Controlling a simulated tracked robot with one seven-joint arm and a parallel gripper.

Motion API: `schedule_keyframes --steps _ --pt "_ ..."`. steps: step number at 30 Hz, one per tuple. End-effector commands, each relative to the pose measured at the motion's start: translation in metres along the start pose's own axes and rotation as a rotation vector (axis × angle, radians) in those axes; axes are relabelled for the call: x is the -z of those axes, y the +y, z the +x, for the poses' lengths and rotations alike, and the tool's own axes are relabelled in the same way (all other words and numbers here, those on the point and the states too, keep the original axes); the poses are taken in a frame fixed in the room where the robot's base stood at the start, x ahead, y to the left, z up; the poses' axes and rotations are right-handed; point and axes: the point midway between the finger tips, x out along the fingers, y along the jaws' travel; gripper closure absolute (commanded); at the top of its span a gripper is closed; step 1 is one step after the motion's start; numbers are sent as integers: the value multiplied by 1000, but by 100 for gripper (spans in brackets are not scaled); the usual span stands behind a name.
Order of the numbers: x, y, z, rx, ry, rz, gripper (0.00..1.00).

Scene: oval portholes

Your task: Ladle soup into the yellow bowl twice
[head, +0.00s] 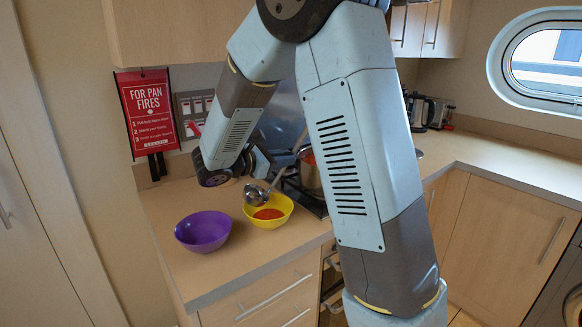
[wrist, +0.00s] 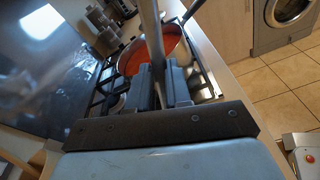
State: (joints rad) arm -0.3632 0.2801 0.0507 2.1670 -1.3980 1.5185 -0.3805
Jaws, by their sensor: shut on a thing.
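The yellow bowl (head: 281,204) stands on the counter with red soup (head: 268,214) in it. A metal ladle (head: 257,194) is over its left part, its bowl near the rim; I cannot tell whether the ladle holds soup. In the wrist view my gripper (wrist: 163,88) is shut on the ladle's handle (wrist: 150,28). In the head view my arm hides part of the gripper. The pot of red soup (wrist: 131,60) stands on the hob in the wrist view. In the head view the pot (head: 309,172) is mostly hidden behind my arm.
A purple bowl (head: 203,231) stands close left of the yellow bowl. The hob (wrist: 205,86) has black grates. A red pan-fire sign (head: 148,112) hangs on the wall behind. A kettle and toaster (head: 430,111) stand far back. The right counter (head: 510,172) is clear.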

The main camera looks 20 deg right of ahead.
Motion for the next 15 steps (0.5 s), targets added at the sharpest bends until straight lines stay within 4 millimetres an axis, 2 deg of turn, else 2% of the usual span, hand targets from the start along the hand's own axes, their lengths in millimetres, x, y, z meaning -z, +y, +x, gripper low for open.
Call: schedule_keyframes --steps 8,15 --pt "-4 20 -24 -25 -159 -161 100" --pt "-32 28 -26 -29 -194 -193 100"
